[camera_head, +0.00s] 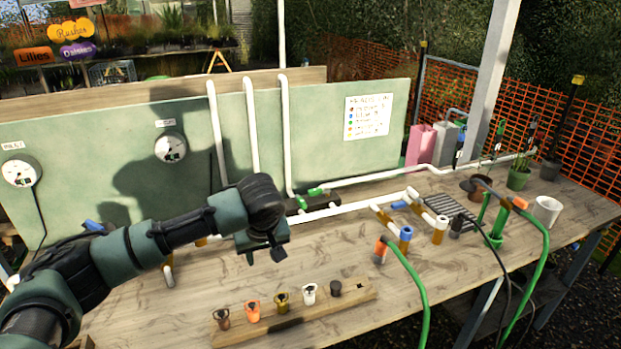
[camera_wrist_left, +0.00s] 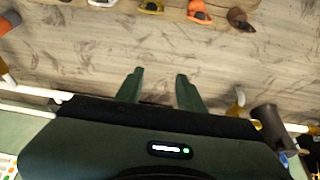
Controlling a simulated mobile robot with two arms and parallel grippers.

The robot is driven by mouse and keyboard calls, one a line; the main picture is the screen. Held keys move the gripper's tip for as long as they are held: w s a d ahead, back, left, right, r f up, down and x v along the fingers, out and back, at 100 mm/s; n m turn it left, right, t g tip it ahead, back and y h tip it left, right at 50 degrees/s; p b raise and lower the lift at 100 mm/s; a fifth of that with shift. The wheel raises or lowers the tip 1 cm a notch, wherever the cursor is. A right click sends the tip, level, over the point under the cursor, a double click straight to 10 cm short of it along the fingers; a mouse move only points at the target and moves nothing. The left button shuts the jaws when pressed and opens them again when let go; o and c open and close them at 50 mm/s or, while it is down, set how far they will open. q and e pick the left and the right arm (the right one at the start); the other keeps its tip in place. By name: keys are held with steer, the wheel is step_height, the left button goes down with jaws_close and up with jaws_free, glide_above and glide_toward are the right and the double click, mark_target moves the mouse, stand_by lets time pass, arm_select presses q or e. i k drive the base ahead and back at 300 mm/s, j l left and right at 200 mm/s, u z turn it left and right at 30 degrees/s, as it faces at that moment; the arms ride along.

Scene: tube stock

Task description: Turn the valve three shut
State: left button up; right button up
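My left gripper (camera_head: 264,256) hangs over the middle of the wooden table, pointing down. In the left wrist view its two fingers (camera_wrist_left: 159,88) are apart, with only bare wood visible between them. White pipes run along the table, with green valve handles (camera_head: 316,192) just right of the gripper. A blue handle (camera_head: 399,205) lies further right, and another blue handle (camera_head: 95,226) shows at the left behind my arm. I cannot tell which one is valve three; no number is readable. My arm hides part of the pipework. My right gripper is not in view.
A wooden strip (camera_head: 362,294) with several coloured caps lies at the front. A green panel (camera_head: 75,140) with gauges stands behind. Green hoses (camera_head: 413,280), upright capped tubes and a white cup (camera_head: 546,212) occupy the right side. Bare table lies between strip and pipes.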

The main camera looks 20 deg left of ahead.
mark_target(301, 204)
steer(key=i, duration=1.05)
